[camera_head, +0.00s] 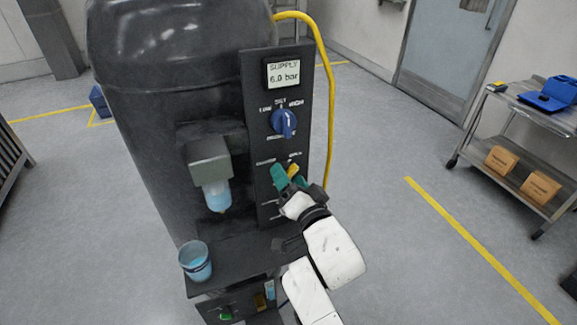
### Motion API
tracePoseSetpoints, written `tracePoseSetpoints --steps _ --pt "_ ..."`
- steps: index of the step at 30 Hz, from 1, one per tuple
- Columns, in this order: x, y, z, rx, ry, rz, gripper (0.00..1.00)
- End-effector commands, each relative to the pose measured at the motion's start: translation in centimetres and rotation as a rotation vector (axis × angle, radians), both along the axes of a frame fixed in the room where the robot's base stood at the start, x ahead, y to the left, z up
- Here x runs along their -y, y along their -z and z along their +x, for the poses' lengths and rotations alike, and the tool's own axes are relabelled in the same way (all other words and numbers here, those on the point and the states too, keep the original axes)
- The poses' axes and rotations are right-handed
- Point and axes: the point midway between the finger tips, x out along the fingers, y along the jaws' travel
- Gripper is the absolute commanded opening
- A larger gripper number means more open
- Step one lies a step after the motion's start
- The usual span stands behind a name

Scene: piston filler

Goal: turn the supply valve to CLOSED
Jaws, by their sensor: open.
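The dark control panel (257,110) stands on the front of the machine. A small yellow handle (294,170), which looks like the supply valve, shows low on the panel below small labels that are hard to read. It leans a little up and to the right. My gripper (290,178) is at the panel with its two green fingertips apart, one on each side of the yellow handle. I cannot tell whether they touch it. The fingers and wrist hide the lower part of the handle. A display (284,74) above reads SUPPLY 6.0 bar.
A blue selector knob (283,122) sits above my gripper. A nozzle with a pale blue tip (216,194) is to the left, and a blue cup (195,261) stands on the ledge. A yellow hose (330,110) runs down the right side.

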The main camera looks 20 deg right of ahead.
Motion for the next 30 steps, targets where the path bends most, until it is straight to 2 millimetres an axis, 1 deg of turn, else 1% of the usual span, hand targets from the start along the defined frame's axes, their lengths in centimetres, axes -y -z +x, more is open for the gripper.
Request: tracePoseSetpoints --steps 1,6,15,30 --pt "0.03 -0.35 0.46 0.000 0.001 0.004 0.67" --pt "0.01 -0.15 1.26 0.002 0.001 0.001 0.67" --pt "0.01 0.00 1.37 0.002 0.001 0.000 0.67" --pt "0.02 -0.02 1.35 0.002 0.001 0.000 0.20"
